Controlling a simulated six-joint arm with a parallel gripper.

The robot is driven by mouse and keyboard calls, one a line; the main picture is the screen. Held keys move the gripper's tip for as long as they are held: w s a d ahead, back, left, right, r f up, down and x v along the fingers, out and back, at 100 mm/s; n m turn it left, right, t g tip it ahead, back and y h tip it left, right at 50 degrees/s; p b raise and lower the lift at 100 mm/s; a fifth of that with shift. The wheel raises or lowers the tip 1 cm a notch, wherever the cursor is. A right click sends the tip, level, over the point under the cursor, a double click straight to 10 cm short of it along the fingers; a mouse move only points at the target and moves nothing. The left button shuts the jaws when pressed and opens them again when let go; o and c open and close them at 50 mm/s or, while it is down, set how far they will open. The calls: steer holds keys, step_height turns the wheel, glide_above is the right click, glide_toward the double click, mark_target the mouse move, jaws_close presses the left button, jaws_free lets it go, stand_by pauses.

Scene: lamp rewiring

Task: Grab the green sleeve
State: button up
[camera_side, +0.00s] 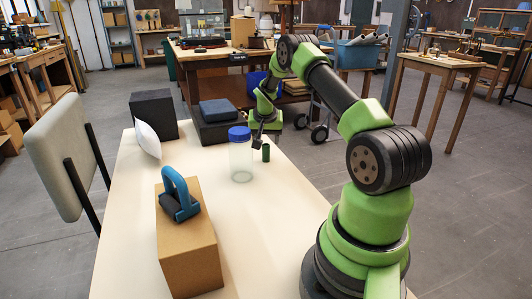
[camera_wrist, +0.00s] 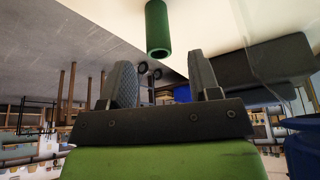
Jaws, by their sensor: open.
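The green sleeve (camera_side: 265,153) is a small dark green cylinder standing upright on the pale table, just right of the clear jar. In the wrist view the green sleeve (camera_wrist: 158,28) shows beyond my fingertips, lined up with the gap between them. My gripper (camera_wrist: 160,65) is open, its two dark fingers apart with nothing between them. In the side view my gripper (camera_side: 259,138) is small and dark, close to the sleeve and a little above it. I cannot tell the exact distance.
A clear jar with a blue lid (camera_side: 240,157) stands close to the left of the sleeve. Behind are a dark block (camera_side: 154,114) and a dark box with a blue top (camera_side: 216,122). A cardboard box (camera_side: 188,245) with a blue-handled tool is in front. The table right of the box is clear.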

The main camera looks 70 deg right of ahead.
mark_target(266, 145)
steer(key=x, duration=0.5)
steer(key=shift+s+a+f, duration=0.1)
steer(key=shift+s+a, duration=0.05)
steer(key=shift+a, duration=0.2)
steer(key=shift+c, duration=0.3)
steer(key=c, duration=0.9)
